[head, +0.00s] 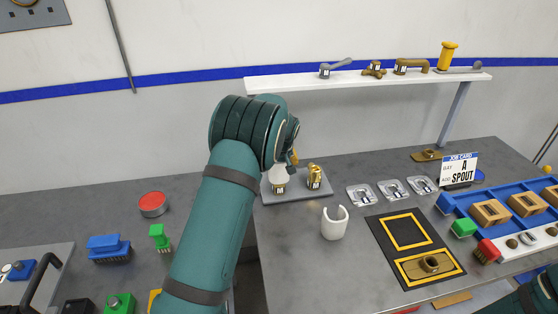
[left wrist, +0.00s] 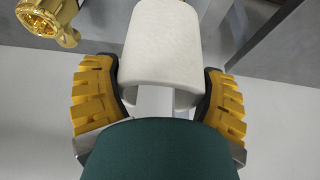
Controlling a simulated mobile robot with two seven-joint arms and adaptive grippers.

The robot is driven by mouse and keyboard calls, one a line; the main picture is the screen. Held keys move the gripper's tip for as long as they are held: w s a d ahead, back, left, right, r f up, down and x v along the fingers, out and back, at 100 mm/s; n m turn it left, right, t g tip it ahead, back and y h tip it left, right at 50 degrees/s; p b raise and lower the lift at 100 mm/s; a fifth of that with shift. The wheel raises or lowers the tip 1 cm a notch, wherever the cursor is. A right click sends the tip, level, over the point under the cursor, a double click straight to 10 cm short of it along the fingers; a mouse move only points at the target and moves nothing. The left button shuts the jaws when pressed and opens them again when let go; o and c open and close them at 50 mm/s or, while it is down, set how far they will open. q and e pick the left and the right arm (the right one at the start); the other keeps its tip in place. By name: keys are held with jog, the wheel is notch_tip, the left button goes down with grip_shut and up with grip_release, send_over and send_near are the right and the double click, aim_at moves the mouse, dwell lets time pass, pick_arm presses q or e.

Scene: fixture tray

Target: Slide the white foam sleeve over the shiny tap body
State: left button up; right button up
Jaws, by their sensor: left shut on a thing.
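A white foam sleeve (left wrist: 165,45) is between the yellow-padded fingers of my left gripper (left wrist: 160,105), which is shut on it. In the head view my left gripper (head: 293,157) is partly hidden by its own wrist, above the left part of the small fixture tray (head: 295,195). The white sleeve (head: 277,173) shows just below it, with a brass base (head: 280,188) under it. I cannot tell how far the sleeve is over that piece. A shiny gold tap body (head: 315,177) stands bare to the right; it also shows in the left wrist view (left wrist: 50,20).
A white open-sided sleeve (head: 335,223) stands on the grey bench. Clear blister packs (head: 391,189), a black mat with yellow frames (head: 415,250) and a blue tray (head: 500,205) lie to the right. A shelf (head: 370,81) with taps is behind. Brushes lie left of my arm.

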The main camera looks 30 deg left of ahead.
pick_arm(q)
jog(key=shift+f+b, duration=1.35)
jog(key=shift+f, duration=0.95)
jog(key=o, duration=0.7)
jog(key=shift+o, duration=0.2)
jog(key=shift+r, duration=0.1)
notch_tip(320, 180, up, 11)
jog(key=p, duration=0.6)
